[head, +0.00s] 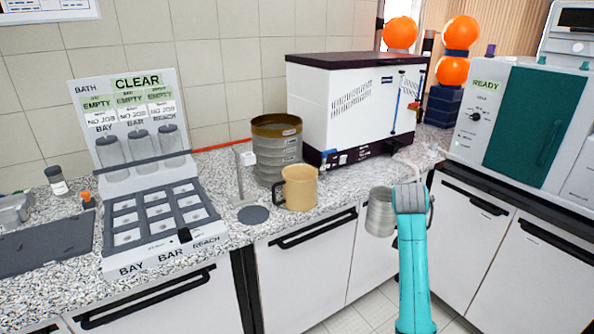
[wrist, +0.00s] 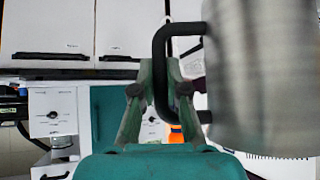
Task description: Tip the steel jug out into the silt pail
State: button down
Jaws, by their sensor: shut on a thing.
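My gripper (wrist: 158,90) is shut on that handle; in the head view my own wrist hides the fingers. The jug's contents are not visible. No thing is labelled as the silt pail. A tan vessel with a black handle (head: 299,188) stands on the counter, left of the jug and apart from it.
A sieve stack (head: 277,165) stands behind the tan vessel. A white machine with a dark lid (head: 345,105) stands behind the jug. A bath rack (head: 150,215) is at left, a teal-doored oven (head: 525,115) at right. Speckled counter (head: 345,185) lies bare beside the tan vessel.

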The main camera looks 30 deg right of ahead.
aim_at(294, 190)
jog(key=i, duration=1.05)
jog(key=u, duration=0.05)
